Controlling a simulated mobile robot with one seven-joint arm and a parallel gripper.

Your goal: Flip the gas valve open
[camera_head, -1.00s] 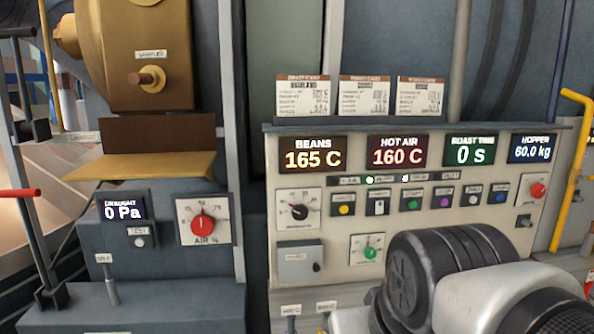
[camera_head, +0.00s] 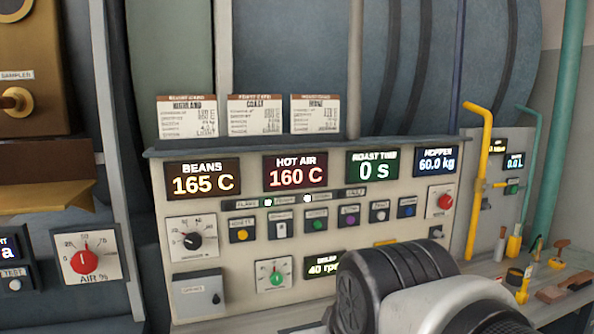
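A yellow pipe (camera_head: 474,190) rises at the right end of the control panel and bends left at its top. A small yellow horizontal piece (camera_head: 497,185) sits beside it at mid-height; I cannot tell whether this is the gas valve's handle. No readable label marks a gas valve. Part of my arm, black ribbed and light grey, covers the bottom centre, in front of the panel's lower right. My gripper's fingers are not in view.
The cream control panel (camera_head: 340,222) carries displays, buttons and knobs. A small grey box (camera_head: 507,160) with displays stands right of the yellow pipe. Tools, including a wooden-handled one (camera_head: 559,254), lie on a bench at the lower right. A teal pipe (camera_head: 568,120) runs up the right side.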

